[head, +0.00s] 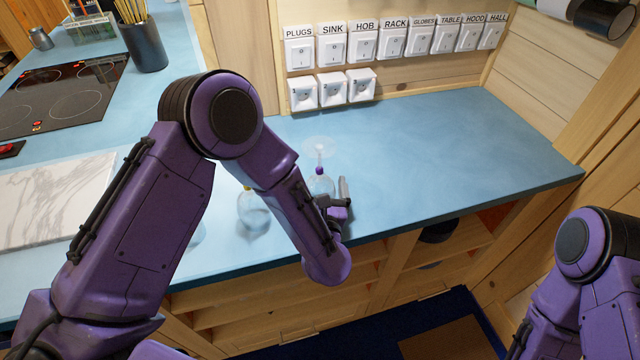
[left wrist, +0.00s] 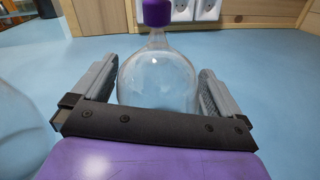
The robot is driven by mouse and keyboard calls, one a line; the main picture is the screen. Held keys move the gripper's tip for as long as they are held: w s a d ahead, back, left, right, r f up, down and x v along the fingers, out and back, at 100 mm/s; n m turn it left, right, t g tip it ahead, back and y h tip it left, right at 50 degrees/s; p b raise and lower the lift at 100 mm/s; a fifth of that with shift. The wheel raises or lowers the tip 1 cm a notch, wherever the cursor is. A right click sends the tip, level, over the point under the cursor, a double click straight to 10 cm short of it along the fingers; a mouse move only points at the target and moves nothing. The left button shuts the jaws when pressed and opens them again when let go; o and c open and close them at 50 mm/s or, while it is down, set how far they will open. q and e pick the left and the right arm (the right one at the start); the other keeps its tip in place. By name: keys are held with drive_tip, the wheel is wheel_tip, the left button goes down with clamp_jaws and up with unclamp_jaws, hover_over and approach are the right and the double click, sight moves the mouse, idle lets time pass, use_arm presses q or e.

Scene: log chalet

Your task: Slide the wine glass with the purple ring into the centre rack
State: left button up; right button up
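The wine glass with the purple ring (head: 319,171) stands upside down on the blue counter, its clear foot (head: 319,147) at the top and its bowl (head: 322,186) below. My left gripper (head: 342,197) is at the bowl, low over the counter and partly hidden by my arm. In the left wrist view the bowl (left wrist: 158,78) lies between the two spread fingers, with the purple ring (left wrist: 157,12) beyond. I see no clear grip on the glass. My right arm shows at the lower right, but its gripper is out of view. I cannot make out the centre rack.
Another clear glass with a yellowish ring (head: 252,213) stands left of my left forearm; glass also shows at the left wrist view's edge (left wrist: 14,125). Labelled switches (head: 390,42) line the back wall. The counter (head: 450,150) is clear to the right.

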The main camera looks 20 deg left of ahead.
use_arm(q)
drive_tip(key=shift+r+p, duration=0.2)
drive_tip(key=shift+p, duration=0.1)
drive_tip(key=s+b, duration=0.1)
drive_tip(key=s+d+f+b, duration=0.1)
drive_tip(key=s, duration=0.1)
drive_tip(key=s+d+b, duration=0.1)
drive_tip(key=shift+s+d+f+b, duration=0.15)
drive_tip(key=shift+s+b, duration=0.15)
drive_tip(key=shift+b, duration=0.1)
drive_tip(key=v, duration=0.4)
drive_tip(key=shift+s+d+r+b, duration=0.25)
drive_tip(key=shift+s+r+b, duration=0.1)
drive_tip(key=shift+s+r, duration=0.1)
drive_tip(key=shift+s, duration=0.25)
drive_tip(key=shift+d, duration=0.1)
